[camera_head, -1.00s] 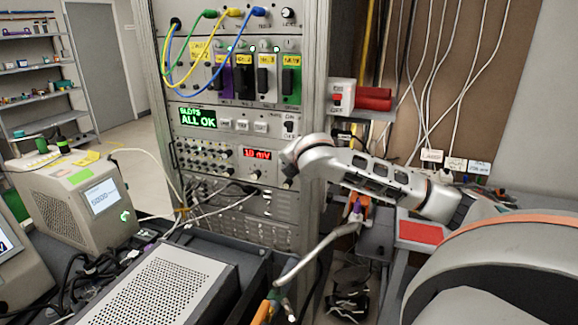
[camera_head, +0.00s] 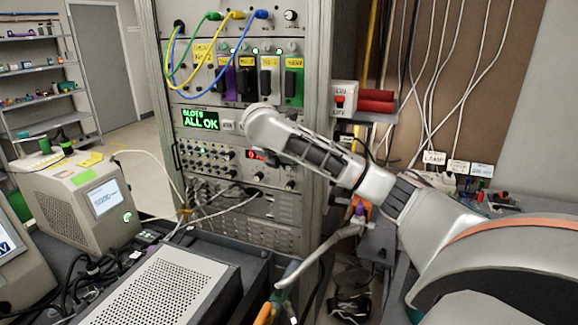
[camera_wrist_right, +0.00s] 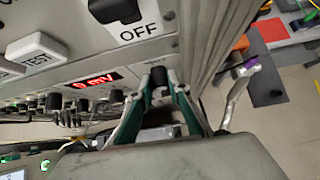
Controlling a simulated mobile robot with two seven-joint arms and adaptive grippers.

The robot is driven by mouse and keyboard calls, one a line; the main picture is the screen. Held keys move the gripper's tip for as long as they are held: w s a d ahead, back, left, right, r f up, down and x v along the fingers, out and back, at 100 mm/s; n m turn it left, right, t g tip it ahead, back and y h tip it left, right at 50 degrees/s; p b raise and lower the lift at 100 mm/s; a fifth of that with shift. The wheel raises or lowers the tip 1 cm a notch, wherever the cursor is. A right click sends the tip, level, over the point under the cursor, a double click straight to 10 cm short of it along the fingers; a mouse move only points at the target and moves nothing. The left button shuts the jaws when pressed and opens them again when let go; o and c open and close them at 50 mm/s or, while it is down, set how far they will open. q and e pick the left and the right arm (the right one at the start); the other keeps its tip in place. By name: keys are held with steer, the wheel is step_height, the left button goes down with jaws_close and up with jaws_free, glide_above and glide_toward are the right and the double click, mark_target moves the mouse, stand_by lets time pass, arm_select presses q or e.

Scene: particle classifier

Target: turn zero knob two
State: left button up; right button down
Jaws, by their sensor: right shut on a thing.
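My right gripper (camera_wrist_right: 160,84) is shut on a dark round knob (camera_wrist_right: 159,77) on the rack's front panel, in the right wrist view. The knob stands to the right of the red mV display (camera_wrist_right: 98,82), near the panel's right edge. Its label cannot be read, so I cannot tell which zero knob it is. In the head view, my right arm comes in from the right, and its hand hides the fingertips and part of the red display (camera_head: 256,155). Other dark knobs (camera_head: 290,185) show on the panel below the hand. My left gripper is not in view.
The green display (camera_head: 199,119) reads ALL OK. A white panel with a black OFF switch (camera_wrist_right: 115,10) is close to my right gripper in the wrist view. Cables (camera_head: 215,45) loop across the upper rack. A perforated box (camera_head: 160,290) stands in front.

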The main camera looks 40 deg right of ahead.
stand_by(0.3)
steer(key=c, duration=1.9)
jaws_free()
